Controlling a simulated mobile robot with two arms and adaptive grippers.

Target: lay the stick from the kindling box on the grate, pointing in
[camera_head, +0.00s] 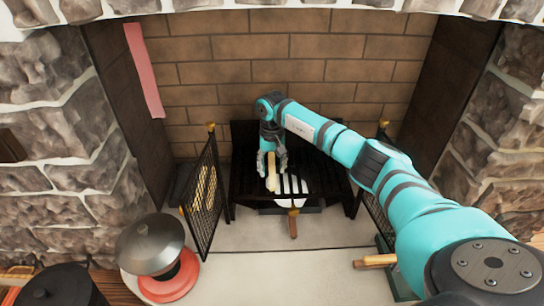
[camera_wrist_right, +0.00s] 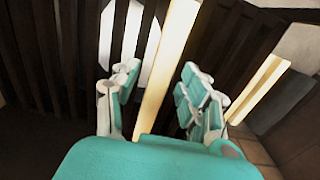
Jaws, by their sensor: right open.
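The pale wooden stick (camera_head: 272,182) lies on or just over the slats of the dark grate (camera_head: 335,185), running front to back. Its far part is hidden under my right gripper (camera_head: 271,170). In the wrist view the stick (camera_wrist_right: 165,65) passes between the two spread fingers of the right gripper (camera_wrist_right: 158,98), with gaps on both sides. I cannot tell whether it touches every slat. Another pale wooden piece (camera_head: 376,261) shows at the front right, by a dark box (camera_head: 385,243) partly hidden by my arm. My left gripper is out of view.
A mesh screen (camera_head: 204,200) stands left of the grate; another is partly hidden at the right. A brown handle (camera_head: 293,222) sticks out in front.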

